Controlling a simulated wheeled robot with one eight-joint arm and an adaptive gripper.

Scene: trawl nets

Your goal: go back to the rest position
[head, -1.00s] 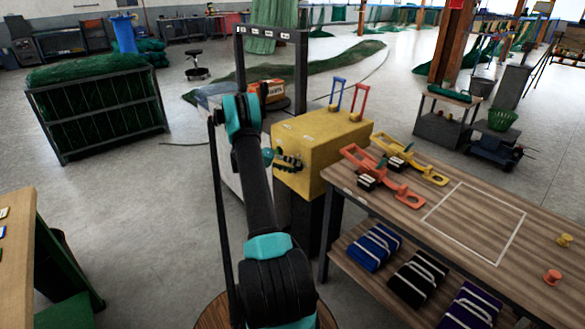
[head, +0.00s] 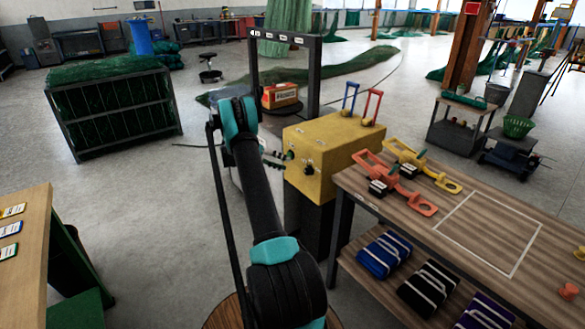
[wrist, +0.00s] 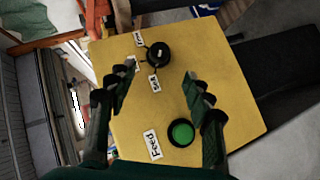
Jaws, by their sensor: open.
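My gripper (wrist: 163,88) is open and empty, its two dark fingers apart in the wrist view. They point at the face of a yellow control box (wrist: 120,95) with a black rotary knob (wrist: 158,54) and a green button (wrist: 181,133) labelled "Feed". In the head view, my gripper (head: 273,159) is just left of the yellow box (head: 335,150), seemingly apart from it. My arm reaches forward from the bottom centre, partly hiding the gripper. The rest position is not marked in view.
A wooden table (head: 400,215) stands at right with orange (head: 390,180) and yellow (head: 425,165) tools. Another table (head: 30,240) is at left. A dark frame (head: 314,75) stands behind the box. A net-filled cage (head: 115,105) stands back left, with open floor before it.

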